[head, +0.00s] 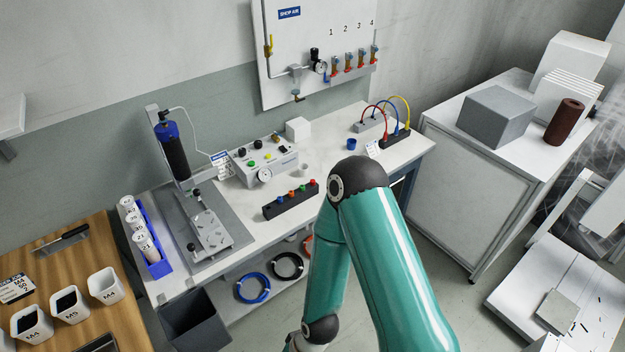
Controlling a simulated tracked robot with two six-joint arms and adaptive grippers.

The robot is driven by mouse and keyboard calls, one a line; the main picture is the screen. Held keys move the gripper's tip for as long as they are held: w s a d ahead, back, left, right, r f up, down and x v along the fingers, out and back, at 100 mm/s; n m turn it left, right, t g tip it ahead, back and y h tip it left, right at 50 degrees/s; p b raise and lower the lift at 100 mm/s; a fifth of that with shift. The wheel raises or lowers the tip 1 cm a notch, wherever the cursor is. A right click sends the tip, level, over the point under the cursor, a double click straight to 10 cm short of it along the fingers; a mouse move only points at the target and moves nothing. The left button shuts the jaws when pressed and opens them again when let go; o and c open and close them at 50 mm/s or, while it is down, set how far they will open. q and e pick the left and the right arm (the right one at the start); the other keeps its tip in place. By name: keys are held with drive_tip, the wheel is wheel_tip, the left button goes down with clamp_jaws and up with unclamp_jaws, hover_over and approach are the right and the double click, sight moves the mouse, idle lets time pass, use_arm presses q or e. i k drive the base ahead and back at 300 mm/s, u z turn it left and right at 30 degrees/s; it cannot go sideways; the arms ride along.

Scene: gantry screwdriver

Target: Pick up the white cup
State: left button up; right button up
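A small white cup (304,169) stands on the white workbench (330,150), just right of a grey control box (265,162) and behind a dark strip with coloured knobs (291,200). It is small in the picture. One of my teal arms rises from the lower right and bends down in front of the bench; its end leaves the frame at the bottom. Neither of my grippers is in view, so I cannot see whether they are open or shut.
A white cube (298,129) and a blue cup (351,144) stand near the white cup. A blue rack (152,250) holds white labelled containers at the bench's left. White labelled bins (106,286) stand on a wooden table (75,250). A dark bin (195,318) stands below.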

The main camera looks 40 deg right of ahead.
sight(303, 168)
drive_tip(key=z, duration=0.9)
drive_tip(key=k, duration=0.1)
drive_tip(key=z, duration=0.7)
drive_tip(key=i, duration=1.75)
drive_tip(key=u, duration=4.5)
drive_tip(key=k, duration=0.2)
drive_tip(key=z, duration=2.45)
